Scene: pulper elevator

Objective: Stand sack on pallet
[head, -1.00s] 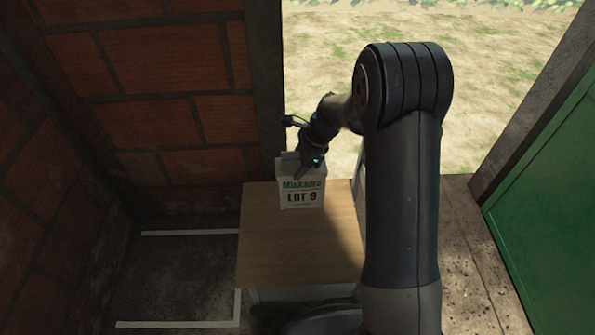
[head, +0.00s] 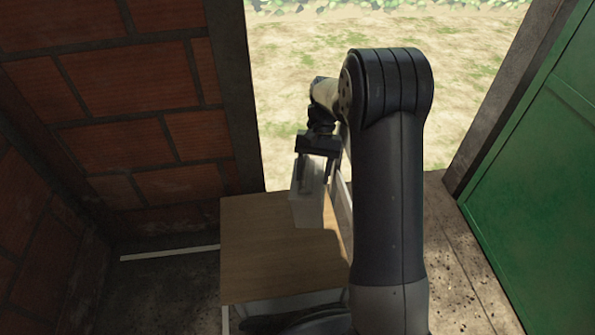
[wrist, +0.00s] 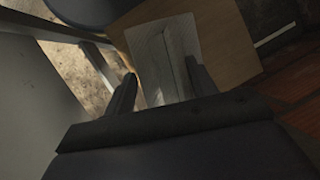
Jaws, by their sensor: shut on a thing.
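The pale sack (head: 307,200) is upright in the head view, over the far right part of a wooden tabletop. Its narrow side faces me and its printed face is out of sight. My gripper (head: 318,165) is shut on the top of the sack from above. In the wrist view the sack (wrist: 165,48) lies between the two fingers of my gripper (wrist: 160,88). I cannot tell whether the sack's base touches the tabletop. No pallet can be made out in these views.
The wooden tabletop (head: 262,262) is otherwise bare. A brick wall (head: 130,110) stands at the left, with a white floor line (head: 170,253) below it. A green door (head: 530,170) is at the right. An open doorway onto dry ground (head: 295,70) lies behind.

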